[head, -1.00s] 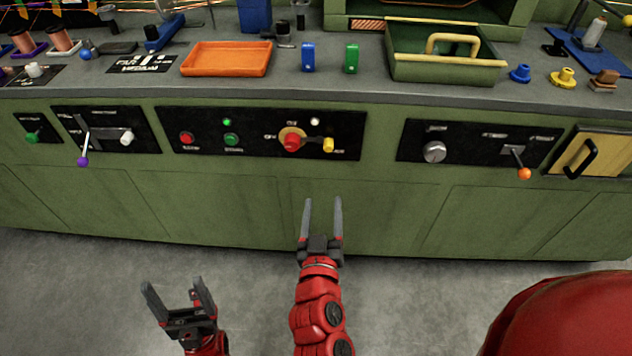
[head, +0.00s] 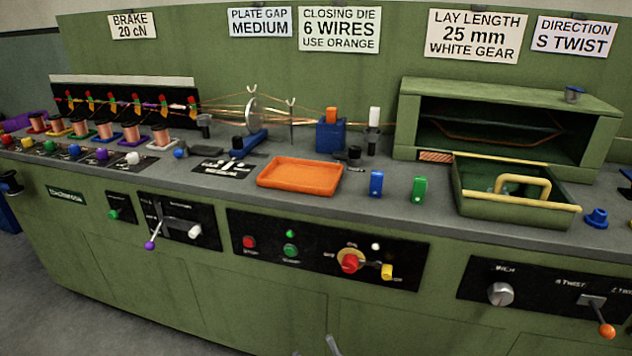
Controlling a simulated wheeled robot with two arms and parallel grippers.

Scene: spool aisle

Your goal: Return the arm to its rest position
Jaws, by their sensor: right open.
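Only the fingertips of my right gripper (head: 315,350) show, at the bottom edge of the head view. They are apart and the gripper is open, with nothing seen between them. They appear in front of the green cabinet's front, below the panel (head: 325,255) with the red and yellow knobs. The rest of my right arm is out of view. My left gripper is not in view.
The grey counter (head: 225,195) holds an orange tray (head: 300,178), a blue block (head: 376,184), a green block (head: 419,189) and a green drawer (head: 515,212). A purple-tipped lever (head: 150,245) and orange-tipped lever (head: 606,330) stick out in front.

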